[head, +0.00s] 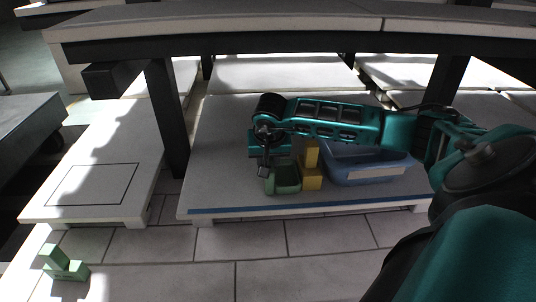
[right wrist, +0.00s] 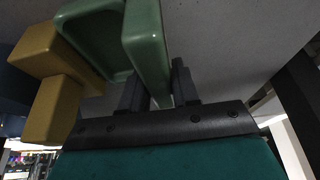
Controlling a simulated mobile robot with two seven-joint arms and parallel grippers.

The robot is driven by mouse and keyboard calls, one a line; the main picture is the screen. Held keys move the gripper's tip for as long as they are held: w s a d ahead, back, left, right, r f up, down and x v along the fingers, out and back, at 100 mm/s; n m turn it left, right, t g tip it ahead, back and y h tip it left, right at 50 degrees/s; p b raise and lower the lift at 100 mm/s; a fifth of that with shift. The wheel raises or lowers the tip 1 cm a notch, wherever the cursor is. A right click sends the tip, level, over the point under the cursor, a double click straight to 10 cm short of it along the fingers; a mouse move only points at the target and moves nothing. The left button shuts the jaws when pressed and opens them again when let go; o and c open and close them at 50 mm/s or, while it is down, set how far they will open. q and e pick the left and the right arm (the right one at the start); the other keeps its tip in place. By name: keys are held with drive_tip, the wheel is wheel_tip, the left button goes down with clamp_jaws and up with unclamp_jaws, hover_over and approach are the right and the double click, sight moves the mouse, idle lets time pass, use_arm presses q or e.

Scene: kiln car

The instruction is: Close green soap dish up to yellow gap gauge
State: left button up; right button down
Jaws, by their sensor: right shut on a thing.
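The green soap dish (head: 284,180) stands on the pale shelf slab (head: 220,160), left of the yellow gap gauge (head: 312,180). The L-shaped gauge has an upright block and a lower block. In the right wrist view the dish (right wrist: 152,40) is close beside the gauge (right wrist: 52,105); I cannot tell whether they touch. My right gripper (head: 264,168) reaches in from the right, over the gauge, and is shut on the dish's wall on the side away from the gauge. Its fingers (right wrist: 158,88) straddle that wall in the right wrist view. My left gripper is not in view.
A blue basin (head: 368,172) stands just right of the gauge. A dark post (head: 166,115) rises left of the slab, and an upper shelf (head: 290,25) spans above. A blue strip (head: 310,203) marks the slab's front edge. A pale green L-shaped piece (head: 64,266) lies at lower left.

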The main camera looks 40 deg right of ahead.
drive_tip(key=shift+f, duration=0.1)
drive_tip(key=c, duration=0.8)
unclamp_jaws()
drive_tip(key=shift+f, duration=0.1)
drive_tip(key=shift+o, duration=0.2)
drive_tip(key=p+v, duration=0.1)
drive_tip(key=v, duration=0.6)
drive_tip(key=shift+s+r, duration=0.1)
drive_tip(key=shift+r, duration=0.25)
drive_tip(key=shift+a, duration=0.1)
drive_tip(key=shift+s+f, duration=0.1)
